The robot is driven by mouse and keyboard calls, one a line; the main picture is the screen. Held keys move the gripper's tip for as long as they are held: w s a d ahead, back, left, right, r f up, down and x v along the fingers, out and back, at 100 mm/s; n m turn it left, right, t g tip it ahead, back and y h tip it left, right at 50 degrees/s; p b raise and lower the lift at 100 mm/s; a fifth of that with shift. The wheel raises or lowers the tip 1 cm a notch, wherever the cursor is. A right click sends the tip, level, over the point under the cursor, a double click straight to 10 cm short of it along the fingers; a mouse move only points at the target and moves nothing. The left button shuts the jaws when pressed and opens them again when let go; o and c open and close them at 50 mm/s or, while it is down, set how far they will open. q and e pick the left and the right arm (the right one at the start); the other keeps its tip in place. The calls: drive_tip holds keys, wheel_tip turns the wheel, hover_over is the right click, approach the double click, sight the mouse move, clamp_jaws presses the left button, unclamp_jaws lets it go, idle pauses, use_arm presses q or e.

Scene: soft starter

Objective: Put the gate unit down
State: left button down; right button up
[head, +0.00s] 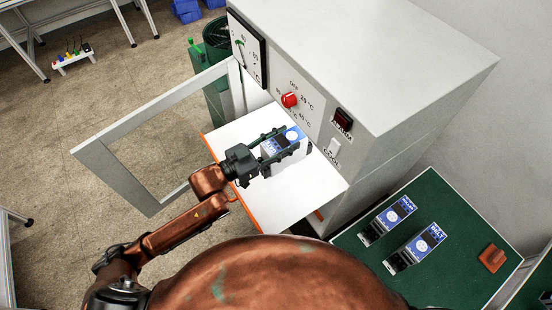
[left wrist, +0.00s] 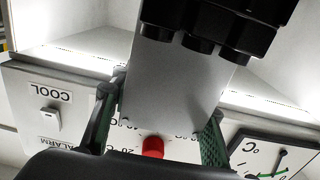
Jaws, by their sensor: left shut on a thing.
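The gate unit, taken to be the boxy grey module with a blue-and-black face (head: 293,135), is in my left gripper (head: 275,147). Its fingers lie along two opposite sides of the unit. In the left wrist view the unit (left wrist: 170,85) shows a plain grey side and a black end with round terminals, between the green-padded fingers (left wrist: 157,132). The unit is over the white shelf (head: 300,198) with an orange edge, in front of the cabinet. I cannot tell whether it touches the shelf. My right gripper is not in view.
The grey cabinet (head: 400,60) has a red knob (head: 290,100), a gauge and switches. A framed door (head: 120,130) stands open at left. A green-topped table (head: 455,215) at right holds two similar modules (head: 387,219), (head: 415,248) and a rust-coloured block (head: 492,258).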

use_arm(q)
wheel_tip(320, 180, down, 9)
drive_tip(key=shift+f+b, duration=0.1)
drive_tip(key=shift+b, duration=0.35)
drive_tip(key=shift+f, duration=0.1)
drive_tip(key=c, duration=1.1)
unclamp_jaws()
drive_tip(key=shift+s+f, duration=0.1)
drive_tip(key=shift+f, duration=0.1)
drive_tip(key=shift+c, duration=0.2)
drive_tip(key=shift+r, duration=0.2)
drive_tip(key=v, duration=1.2)
